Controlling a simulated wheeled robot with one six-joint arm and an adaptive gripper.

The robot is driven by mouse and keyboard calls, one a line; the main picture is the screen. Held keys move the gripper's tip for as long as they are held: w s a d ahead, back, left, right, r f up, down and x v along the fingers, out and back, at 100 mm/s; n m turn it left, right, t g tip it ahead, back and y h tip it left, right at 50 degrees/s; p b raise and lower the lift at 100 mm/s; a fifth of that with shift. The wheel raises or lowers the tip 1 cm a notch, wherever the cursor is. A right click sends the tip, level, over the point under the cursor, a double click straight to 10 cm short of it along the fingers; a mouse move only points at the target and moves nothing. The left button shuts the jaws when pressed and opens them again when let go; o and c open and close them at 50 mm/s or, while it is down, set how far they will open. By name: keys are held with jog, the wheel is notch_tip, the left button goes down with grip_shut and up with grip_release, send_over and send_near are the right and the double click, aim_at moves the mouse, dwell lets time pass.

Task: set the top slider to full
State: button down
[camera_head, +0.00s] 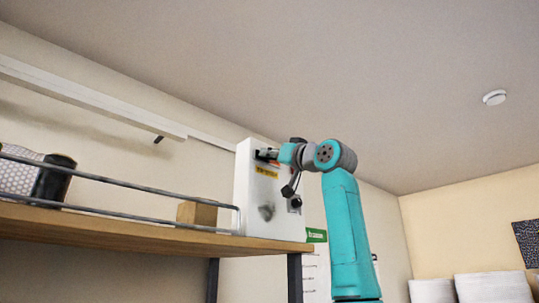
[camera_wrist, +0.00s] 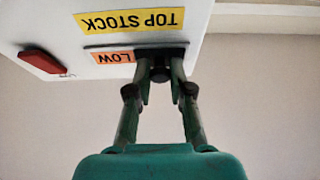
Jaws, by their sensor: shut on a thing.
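A white control box (camera_head: 250,190) stands on the wooden shelf near its right end. In the wrist view its face (camera_wrist: 40,25) carries a yellow TOP STOCK label (camera_wrist: 128,20), upside down, and an orange LOW label (camera_wrist: 113,58). A dark slot (camera_wrist: 105,47) runs between the labels. My gripper (camera_wrist: 160,74) is shut on the dark slider knob (camera_wrist: 165,54), near the slot's right end in that view. In the head view my gripper (camera_head: 270,154) is at the upper part of the box; its fingers hide the knob there.
A red part (camera_wrist: 42,62) sits on the box face. Below my gripper are a dark lever (camera_head: 290,188) and a round grey part (camera_head: 267,212). A metal rail (camera_head: 120,184) fronts the shelf (camera_head: 130,228), which holds a wooden block (camera_head: 197,213) and a dark cylinder (camera_head: 54,178).

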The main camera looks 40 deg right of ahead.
jog(key=d, duration=0.5)
jog(key=shift+w+d, duration=0.1)
jog(key=shift+d, duration=0.1)
jog(key=c, duration=1)
grip_release()
jog(key=shift+d, duration=0.1)
jog(key=v, duration=1.2)
jog(key=shift+f, duration=0.1)
